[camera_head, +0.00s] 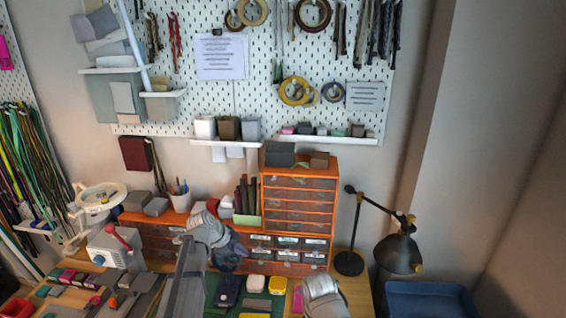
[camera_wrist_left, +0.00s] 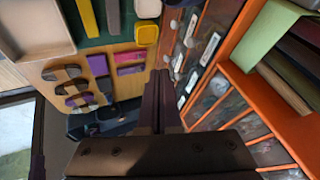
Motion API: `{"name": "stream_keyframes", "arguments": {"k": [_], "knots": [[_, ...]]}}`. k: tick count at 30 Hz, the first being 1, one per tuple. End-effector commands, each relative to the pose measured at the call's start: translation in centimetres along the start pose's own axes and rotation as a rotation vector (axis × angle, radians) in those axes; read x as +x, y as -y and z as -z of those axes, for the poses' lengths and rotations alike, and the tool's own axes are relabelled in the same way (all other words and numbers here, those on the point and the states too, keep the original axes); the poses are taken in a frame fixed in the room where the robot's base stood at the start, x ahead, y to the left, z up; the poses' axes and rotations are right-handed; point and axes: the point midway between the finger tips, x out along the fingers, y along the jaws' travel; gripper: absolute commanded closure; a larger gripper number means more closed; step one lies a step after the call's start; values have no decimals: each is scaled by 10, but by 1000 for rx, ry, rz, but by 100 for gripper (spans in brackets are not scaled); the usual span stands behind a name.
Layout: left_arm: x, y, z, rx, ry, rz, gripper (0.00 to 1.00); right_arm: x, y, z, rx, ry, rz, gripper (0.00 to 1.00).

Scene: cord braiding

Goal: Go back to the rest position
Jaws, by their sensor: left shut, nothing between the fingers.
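My left gripper (camera_head: 228,262) is in front of the orange drawer unit, above the back of the workbench. In the left wrist view its two dark fingers (camera_wrist_left: 160,78) are together with nothing between them. They point toward the bench top, beside the orange drawers (camera_wrist_left: 205,40). Part of my right arm (camera_head: 322,297) shows at the bottom edge of the head view; its gripper is out of frame.
The orange drawer unit (camera_head: 298,205) stands at the back of the bench. A black desk lamp (camera_head: 397,254) is at right, a magnifier lamp (camera_head: 100,195) at left. Tools and boxes cover much of the bench. Cords (camera_head: 35,165) hang at left.

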Motion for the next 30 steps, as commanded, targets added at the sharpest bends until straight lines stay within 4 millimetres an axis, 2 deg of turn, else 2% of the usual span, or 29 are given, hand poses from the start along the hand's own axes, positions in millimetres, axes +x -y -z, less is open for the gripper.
{"name": "stream_keyframes", "arguments": {"k": [5, 6, 12, 15, 18, 21, 25, 30], "knots": [[9, -80, 48, -220, 93, -135, 100, 0, 0, 0, 0, 0, 0, 100], [9, -101, 58, -287, 132, -165, 100, 0, 0, 0, 0, 0, 0, 100], [-1, -196, 88, -615, 372, -222, 100, 0, 0, 0, 0, 0, 0, 100], [-11, -234, 95, -760, 493, -197, 100, 0, 0, 0, 0, 0, 0, 100], [-21, -261, 97, -879, 591, -149, 100, 0, 0, 0, 0, 0, 0, 100], [-29, -280, 98, -965, 658, -102, 100, 0, 0, 0, 0, 0, 0, 100], [-35, -291, 98, -1028, 704, -58, 100, 0, 0, 0, 0, 0, 0, 100], [-36, -293, 97, -1051, 718, -44, 100, 0, 0, 0, 0, 0, 0, 100]]}}
